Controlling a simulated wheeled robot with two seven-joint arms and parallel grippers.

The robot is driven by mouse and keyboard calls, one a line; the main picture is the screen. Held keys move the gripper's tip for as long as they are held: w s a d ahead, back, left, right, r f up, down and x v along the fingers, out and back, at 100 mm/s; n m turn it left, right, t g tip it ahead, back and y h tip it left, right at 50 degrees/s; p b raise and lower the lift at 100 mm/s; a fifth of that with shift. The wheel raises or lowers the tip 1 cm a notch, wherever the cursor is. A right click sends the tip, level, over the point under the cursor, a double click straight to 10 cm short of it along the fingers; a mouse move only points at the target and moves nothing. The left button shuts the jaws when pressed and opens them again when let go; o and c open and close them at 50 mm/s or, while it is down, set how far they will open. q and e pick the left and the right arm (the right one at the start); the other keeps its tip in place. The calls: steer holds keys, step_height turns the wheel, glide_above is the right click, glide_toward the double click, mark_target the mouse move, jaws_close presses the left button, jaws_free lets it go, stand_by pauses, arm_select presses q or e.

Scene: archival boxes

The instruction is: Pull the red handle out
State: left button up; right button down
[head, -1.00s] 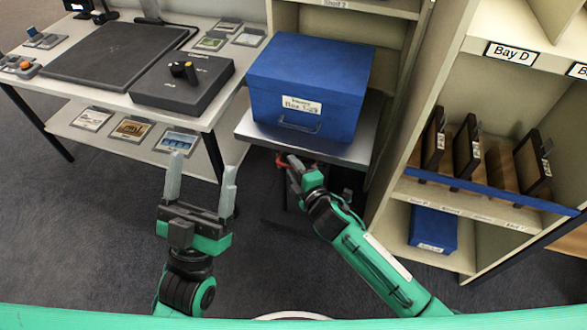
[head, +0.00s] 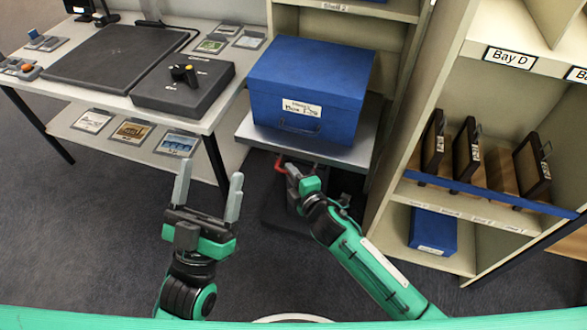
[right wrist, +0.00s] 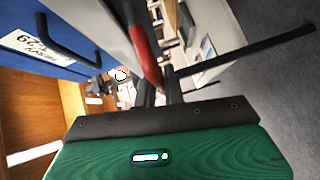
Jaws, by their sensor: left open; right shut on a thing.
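The red handle (head: 280,165) shows at the front edge of the grey shelf that bears the blue box, just beneath it. It also shows as a red curved bar in the right wrist view (right wrist: 149,58). My right gripper (head: 289,172) is shut on the handle; its fingers partly hide the bar. A dark, low block (head: 284,210) shows on the floor below the handle, partly covered by my right arm. My left gripper (head: 208,187) is open and empty, over the floor left of the handle.
The blue box (head: 309,90) sits on the grey shelf (head: 350,152). A table (head: 215,115) with a dark box and flat pad stands left. Shelving (head: 385,215) stands right, close to my right arm. The floor before my grippers is clear.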

arm_select(q)
step_height(320, 180, down, 6)
steer(key=w+d+g+p, duration=0.1)
steer(key=d+g, duration=0.1)
steer(key=g, duration=0.2)
arm_select(e)
steer(key=shift+s+a+f, duration=0.1)
steer(key=shift+s+a, duration=0.1)
steer(key=shift+s, duration=0.45)
steer(key=shift+s+a, duration=0.25)
steer(key=shift+s, duration=0.35)
steer(key=shift+s+a+f, duration=0.1)
steer(key=shift+s+a, duration=0.1)
steer(key=shift+s, duration=0.45)
arm_select(q)
steer(key=shift+w, duration=0.1)
arm_select(e)
steer(key=c, duration=1.5)
jaws_free()
steer(key=shift+r, duration=0.15)
arm_select(q)
step_height(320, 180, down, 9)
steer(key=s+d+g+y+p, duration=0.1)
steer(key=s+d+g+p, duration=0.1)
steer(key=g, duration=0.3)
steer(key=shift+s+d+g, duration=0.2)
steer(key=shift+s+g, duration=0.2)
arm_select(e)
steer(key=shift+v, duration=6.95)
